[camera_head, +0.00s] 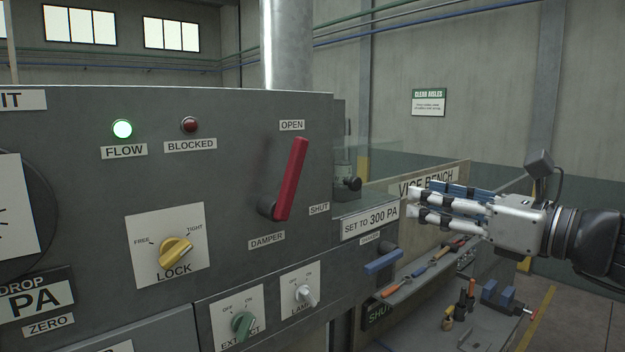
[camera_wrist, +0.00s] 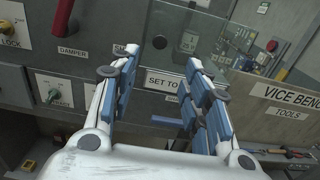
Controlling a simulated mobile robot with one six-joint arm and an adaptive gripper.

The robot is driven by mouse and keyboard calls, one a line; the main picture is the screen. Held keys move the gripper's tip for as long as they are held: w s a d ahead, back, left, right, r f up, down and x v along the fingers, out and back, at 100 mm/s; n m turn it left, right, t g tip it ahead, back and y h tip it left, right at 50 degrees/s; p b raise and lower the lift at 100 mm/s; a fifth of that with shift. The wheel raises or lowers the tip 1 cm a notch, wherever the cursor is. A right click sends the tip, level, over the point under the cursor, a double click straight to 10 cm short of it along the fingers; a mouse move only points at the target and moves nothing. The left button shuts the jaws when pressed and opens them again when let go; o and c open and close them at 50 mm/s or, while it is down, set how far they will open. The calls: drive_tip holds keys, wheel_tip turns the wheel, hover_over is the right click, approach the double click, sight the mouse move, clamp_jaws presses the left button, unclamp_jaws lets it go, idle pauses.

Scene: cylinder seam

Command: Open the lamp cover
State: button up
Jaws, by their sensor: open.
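In the head view a plate lettered LAMP (camera_head: 303,288) with a pale knob sits low on the grey panel, right of the green extract knob (camera_head: 242,323). I see no part marked as a lamp cover. A clear pane (camera_head: 385,157) stands behind the panel's right end; a clear pane also shows in the wrist view (camera_wrist: 212,45). I cannot tell whether it is the cover. My gripper (camera_head: 420,207) is open and empty, in the air right of the panel, pointing left. In the wrist view its fingers (camera_wrist: 160,80) are apart, with the SET TO label (camera_wrist: 165,82) beyond them.
A red damper lever (camera_head: 292,178) and yellow lock knob (camera_head: 175,252) stick out of the panel. A blue handle (camera_head: 383,262) is below the 300 PA sign (camera_head: 370,221). The vice bench (camera_head: 405,300) carries tools and a blue vice (camera_head: 503,297).

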sight(358, 183)
drive_tip(key=p+x, duration=0.1)
drive_tip(key=x, duration=1.4)
drive_tip(key=shift+w+f+p, duration=0.1)
drive_tip(key=shift+p, duration=0.3)
drive_tip(key=shift+c, duration=0.3)
clamp_jaws()
